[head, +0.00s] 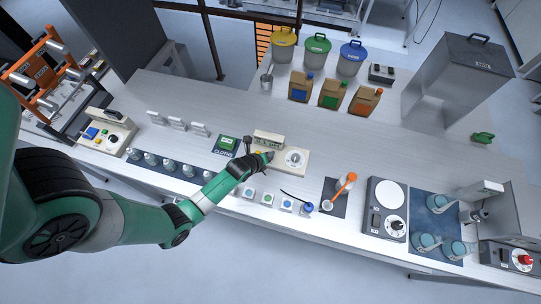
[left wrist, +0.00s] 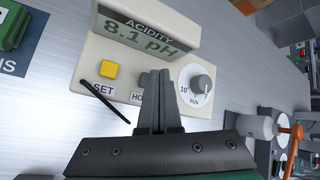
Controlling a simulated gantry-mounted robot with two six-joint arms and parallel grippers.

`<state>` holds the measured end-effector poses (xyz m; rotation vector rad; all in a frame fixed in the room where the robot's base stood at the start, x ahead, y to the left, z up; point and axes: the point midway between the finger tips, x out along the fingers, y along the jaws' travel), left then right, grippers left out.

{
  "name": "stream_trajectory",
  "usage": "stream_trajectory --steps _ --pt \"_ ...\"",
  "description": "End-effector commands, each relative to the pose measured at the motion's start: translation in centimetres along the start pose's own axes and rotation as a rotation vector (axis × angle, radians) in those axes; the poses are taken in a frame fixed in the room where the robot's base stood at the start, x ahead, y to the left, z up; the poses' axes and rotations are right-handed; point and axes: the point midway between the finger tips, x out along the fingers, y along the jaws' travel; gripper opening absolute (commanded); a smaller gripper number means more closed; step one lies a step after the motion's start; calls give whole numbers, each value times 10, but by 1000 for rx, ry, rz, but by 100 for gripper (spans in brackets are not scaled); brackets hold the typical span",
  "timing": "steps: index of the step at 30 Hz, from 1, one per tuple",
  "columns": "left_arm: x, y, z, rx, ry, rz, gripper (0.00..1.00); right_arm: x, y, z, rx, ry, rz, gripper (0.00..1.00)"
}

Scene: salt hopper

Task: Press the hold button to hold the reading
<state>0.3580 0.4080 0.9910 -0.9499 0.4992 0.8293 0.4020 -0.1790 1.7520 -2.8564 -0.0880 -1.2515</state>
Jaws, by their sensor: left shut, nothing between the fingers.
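The acidity meter (head: 296,157) is a cream box on the bench. In the left wrist view its display (left wrist: 140,37) reads 8.1 pH. A yellow SET button (left wrist: 110,70) and a grey knob (left wrist: 200,84) marked 10, 7 and RUN flank the hold button (left wrist: 144,80), which is grey and mostly hidden behind my fingers; its label shows only "HO". My left gripper (head: 268,157), also in the left wrist view (left wrist: 158,72), is shut and empty, its fingertips over the hold button. I cannot tell whether they touch it. My right gripper is not in view.
A dark thin rod (left wrist: 104,102) crosses the meter's front by the SET label. A green block (head: 228,143) stands left of the meter. Small button boxes (head: 268,198) line the front edge.

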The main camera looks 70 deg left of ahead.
Motion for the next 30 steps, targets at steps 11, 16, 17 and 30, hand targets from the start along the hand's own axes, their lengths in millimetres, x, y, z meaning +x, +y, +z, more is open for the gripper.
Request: stream_trajectory --steps 11,16,17,30 --pt "5 4 -4 0 0 0 0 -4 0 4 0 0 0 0" --pt "6 4 -4 0 0 0 0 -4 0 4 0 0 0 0" --pt "6 4 -4 0 0 0 0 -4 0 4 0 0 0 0" --pt "8 6 -6 0 0 0 0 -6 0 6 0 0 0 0"
